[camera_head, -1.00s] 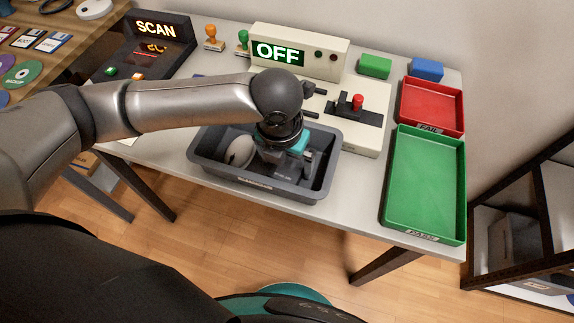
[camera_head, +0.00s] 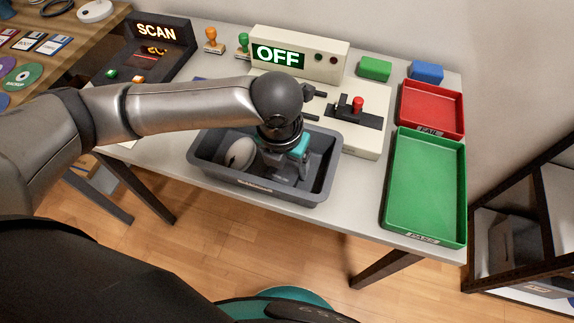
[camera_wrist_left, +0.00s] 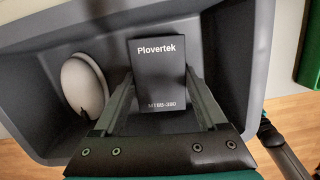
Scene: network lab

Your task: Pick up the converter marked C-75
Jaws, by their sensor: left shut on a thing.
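My left gripper (camera_head: 284,172) reaches down into a dark grey bin (camera_head: 205,172) at the table's front edge. In the left wrist view it is shut on a black box (camera_wrist_left: 158,70), with one finger at each side. The box reads "Plovertek" at the top and what looks like "MTBB-280" at the bottom. No C-75 mark is legible. A whitish rounded object (camera_head: 240,152) lies in the bin's left part; it also shows in the left wrist view (camera_wrist_left: 84,86), apart from the box. My right gripper is not in view.
Behind the bin stands a device with an "OFF" display (camera_head: 278,54) and a red-knobbed lever (camera_head: 358,103). A green tray (camera_head: 427,185) and a red tray (camera_head: 432,104) are at the right. A "SCAN" unit (camera_head: 155,45) stands at the left.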

